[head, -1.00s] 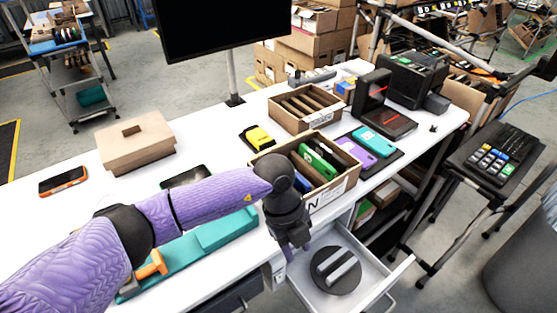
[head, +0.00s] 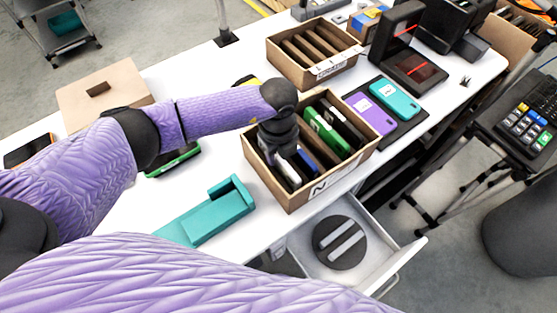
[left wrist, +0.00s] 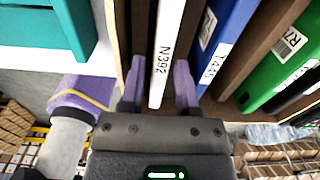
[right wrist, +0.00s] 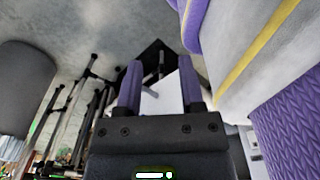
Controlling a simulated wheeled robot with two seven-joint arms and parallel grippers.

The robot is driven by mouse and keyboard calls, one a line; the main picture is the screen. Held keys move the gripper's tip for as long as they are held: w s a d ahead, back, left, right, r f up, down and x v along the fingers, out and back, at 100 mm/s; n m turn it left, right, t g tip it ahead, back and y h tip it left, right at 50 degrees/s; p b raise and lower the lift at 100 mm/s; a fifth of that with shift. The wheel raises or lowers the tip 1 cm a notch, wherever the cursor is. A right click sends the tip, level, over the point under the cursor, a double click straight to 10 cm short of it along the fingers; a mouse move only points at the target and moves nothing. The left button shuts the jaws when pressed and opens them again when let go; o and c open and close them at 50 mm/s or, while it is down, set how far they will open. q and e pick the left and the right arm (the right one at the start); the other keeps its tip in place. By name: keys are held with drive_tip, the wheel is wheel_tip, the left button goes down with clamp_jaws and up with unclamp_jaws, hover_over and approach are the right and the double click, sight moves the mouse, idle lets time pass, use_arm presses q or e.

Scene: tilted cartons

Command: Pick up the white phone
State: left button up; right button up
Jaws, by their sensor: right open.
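The white phone (left wrist: 165,50), labelled N392, stands on edge in a slot of the wooden box in the left wrist view. In the head view its top (head: 289,171) shows at the box's left end, partly hidden by my left gripper (head: 281,150). In the left wrist view my left gripper (left wrist: 160,75) is open, one finger on each side of the white phone, with gaps showing. My right gripper (right wrist: 160,88) is open and empty, well away from the box; it is out of the head view.
The wooden box (head: 337,180) also holds a blue phone (left wrist: 226,40), a green phone (head: 326,131) and dark ones. A teal stand (head: 212,215) lies left of it. Purple (head: 370,116) and teal (head: 394,98) phones lie on a dark mat. An open drawer (head: 395,255) sits below.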

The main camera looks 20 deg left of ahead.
use_arm(q)
drive_tip(key=shift+f, duration=0.9)
use_arm(e)
drive_tip(key=shift+w+f, duration=0.2)
drive_tip(key=shift+w, duration=0.1)
drive_tip(key=shift+w, duration=0.1)
use_arm(q)
drive_tip(key=shift+r, duration=0.1)
clamp_jaws()
use_arm(e)
drive_tip(key=shift+a, duration=0.1)
